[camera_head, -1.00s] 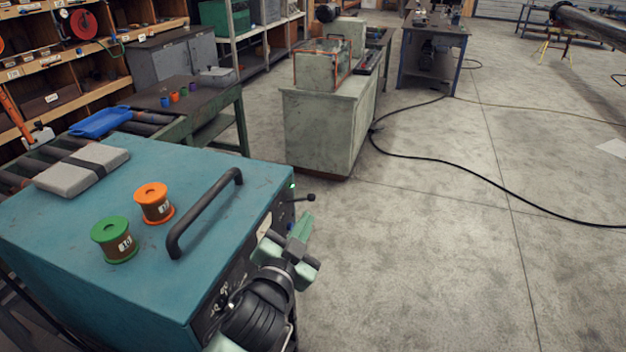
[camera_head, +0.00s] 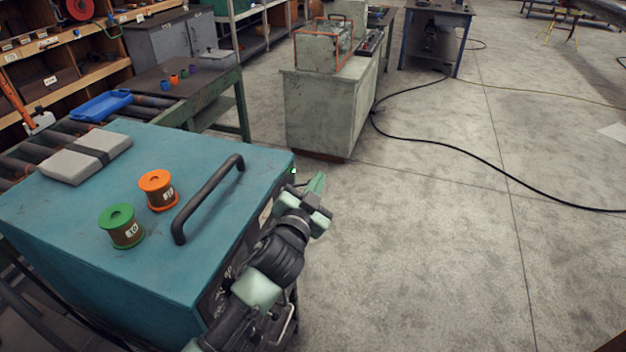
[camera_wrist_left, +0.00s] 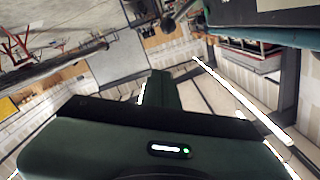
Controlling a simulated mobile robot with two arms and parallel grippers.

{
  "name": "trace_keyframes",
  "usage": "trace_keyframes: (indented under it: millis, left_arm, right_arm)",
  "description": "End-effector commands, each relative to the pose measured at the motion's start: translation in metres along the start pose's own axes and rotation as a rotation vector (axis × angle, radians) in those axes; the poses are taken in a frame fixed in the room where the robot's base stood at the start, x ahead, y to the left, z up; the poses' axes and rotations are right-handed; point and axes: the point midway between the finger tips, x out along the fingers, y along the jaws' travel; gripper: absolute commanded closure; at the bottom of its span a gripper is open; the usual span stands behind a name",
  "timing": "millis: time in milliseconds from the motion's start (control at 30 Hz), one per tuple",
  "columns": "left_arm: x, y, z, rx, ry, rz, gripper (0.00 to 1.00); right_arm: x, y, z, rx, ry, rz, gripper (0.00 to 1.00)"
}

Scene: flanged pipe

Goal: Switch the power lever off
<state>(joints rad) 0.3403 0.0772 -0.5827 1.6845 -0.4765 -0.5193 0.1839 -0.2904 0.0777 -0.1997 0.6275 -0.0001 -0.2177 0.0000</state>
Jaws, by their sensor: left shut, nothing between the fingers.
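The teal power unit (camera_head: 200,165) stands at the left in the head view, its control panel on its right side. A small green light (camera_head: 293,170) glows at the panel's far upper corner. The power lever is mostly hidden behind my left gripper in the head view, so its position cannot be told. My left gripper (camera_head: 318,183) is shut and empty, beside that far end of the panel. In the left wrist view its closed fingers (camera_wrist_left: 165,90) point up the picture, and a dark rounded knob (camera_wrist_left: 168,25), perhaps the lever's end, shows beyond them. My right gripper is not in view.
A black handle (camera_head: 205,200), a green spool (camera_head: 121,228), an orange spool (camera_head: 158,190) and a grey strapped pad (camera_head: 87,157) are on the unit's top. A pale cabinet (camera_head: 320,115) stands beyond it. The floor to the right is open, with a black cable (camera_head: 450,150).

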Motion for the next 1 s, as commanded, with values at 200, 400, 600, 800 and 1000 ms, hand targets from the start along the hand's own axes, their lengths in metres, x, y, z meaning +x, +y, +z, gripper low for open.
trace_keyframes:
  millis: [200,400,600,800,1000]
  left_arm:
    - [0.024,0.0,0.018,0.001,-0.005,0.0,1.0]
    - [0.029,0.0,0.036,-0.002,-0.002,-0.001,1.0]
    - [0.029,0.0,0.039,-0.001,0.0,0.0,1.0]
    - [0.029,0.0,0.039,0.0,0.0,0.0,1.0]
    - [0.029,0.003,0.042,0.023,0.0,-0.001,1.0]
  right_arm:
    - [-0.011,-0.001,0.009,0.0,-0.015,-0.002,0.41]
    - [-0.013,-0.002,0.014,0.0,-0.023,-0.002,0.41]
    - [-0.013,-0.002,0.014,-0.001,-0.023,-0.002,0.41]
    - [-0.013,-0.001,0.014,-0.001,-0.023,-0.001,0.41]
    - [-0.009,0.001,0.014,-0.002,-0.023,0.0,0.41]
